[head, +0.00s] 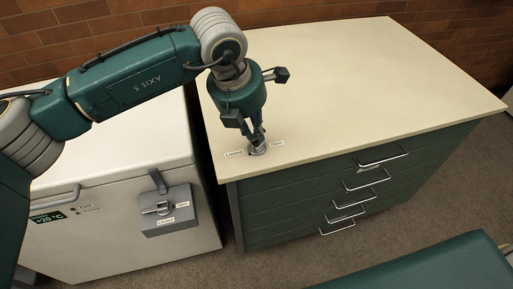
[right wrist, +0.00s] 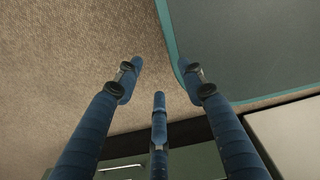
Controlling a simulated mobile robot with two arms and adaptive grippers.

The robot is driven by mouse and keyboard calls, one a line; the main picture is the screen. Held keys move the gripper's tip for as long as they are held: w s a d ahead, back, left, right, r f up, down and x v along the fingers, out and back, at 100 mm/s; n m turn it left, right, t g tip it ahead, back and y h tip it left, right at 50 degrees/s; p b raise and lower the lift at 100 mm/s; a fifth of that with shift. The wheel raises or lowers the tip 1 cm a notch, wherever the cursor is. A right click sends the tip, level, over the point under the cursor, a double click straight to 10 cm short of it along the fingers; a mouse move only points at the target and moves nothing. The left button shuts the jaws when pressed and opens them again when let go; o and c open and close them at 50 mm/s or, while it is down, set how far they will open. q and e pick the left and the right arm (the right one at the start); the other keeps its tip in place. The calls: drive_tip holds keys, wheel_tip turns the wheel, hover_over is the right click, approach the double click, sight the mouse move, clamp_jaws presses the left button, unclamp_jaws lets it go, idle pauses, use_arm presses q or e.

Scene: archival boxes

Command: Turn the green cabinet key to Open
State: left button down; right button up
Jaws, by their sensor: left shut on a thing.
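The green cabinet (head: 300,200) has a cream top, and a small round metal key lock (head: 258,150) sits near its front left corner. A white label (head: 234,153) to the left of the lock seems to read Locked. Another label (head: 277,143) to the right seems to read Open. My left gripper (head: 257,140) points down and is shut on the key at the lock. Its fingers hide the key, so I cannot tell which way it points. My right gripper (right wrist: 160,85) shows in the right wrist view with its fingers spread and nothing between them.
A white chest unit (head: 110,225) stands left of the cabinet, with a grey latch box (head: 166,210) and its own labels. Several drawer handles (head: 366,179) stick out from the cabinet front. The rest of the cabinet top is clear. A brick wall (head: 300,12) runs behind.

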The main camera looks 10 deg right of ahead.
use_arm(q)
drive_tip(key=shift+s+f, duration=0.1)
drive_tip(key=shift+s, duration=0.1)
drive_tip(key=shift+d+f+n+b, duration=0.15)
drive_tip(key=shift+n+b, duration=0.8)
drive_tip(key=shift+n, duration=0.05)
drive_tip(key=shift+n+t+y, duration=0.3)
drive_tip(key=shift+s+n+b, duration=0.15)
drive_tip(key=shift+n+b, duration=0.45)
drive_tip(key=shift+b, duration=0.2)
drive_tip(key=shift+n+b, duration=0.3)
drive_tip(key=shift+n+y+b, duration=0.4)
drive_tip(key=shift+n+b, duration=0.05)
drive_tip(key=shift+n, duration=0.25)
drive_tip(key=shift+n+t+b, duration=0.3)
drive_tip(key=shift+n, duration=0.2)
